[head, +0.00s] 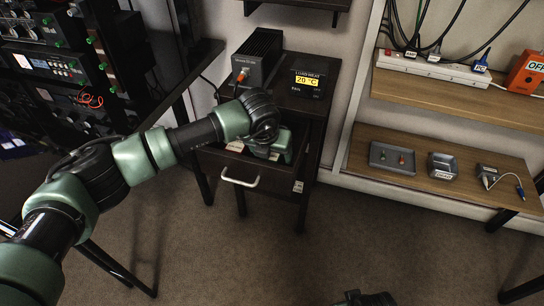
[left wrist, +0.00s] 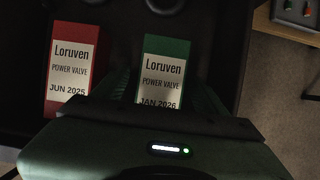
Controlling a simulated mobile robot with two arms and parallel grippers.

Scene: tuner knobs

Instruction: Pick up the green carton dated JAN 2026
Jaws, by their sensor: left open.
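The green carton (left wrist: 164,72), labelled Loruven, Power Valve, JAN 2026, lies in the open drawer (head: 225,162) in the left wrist view. A red carton (left wrist: 74,68) dated JUN 2025 lies to its left, with a gap between. My left gripper (head: 274,150) reaches down into the drawer in the head view. It is open, its dark fingers beside the green carton's near part, and the gripper body hides the carton's lower end. Whether a finger touches the carton cannot be told. A dark shape at the bottom edge may be my right gripper (head: 366,299); its jaws are unclear.
The drawer's handle (head: 240,181) faces front. On the cabinet stand a black device (head: 258,58) and a display (head: 306,82) reading 20 °C. Equipment racks stand at left. A wooden shelf (head: 430,150) at right bears small trays. The carpet in front is clear.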

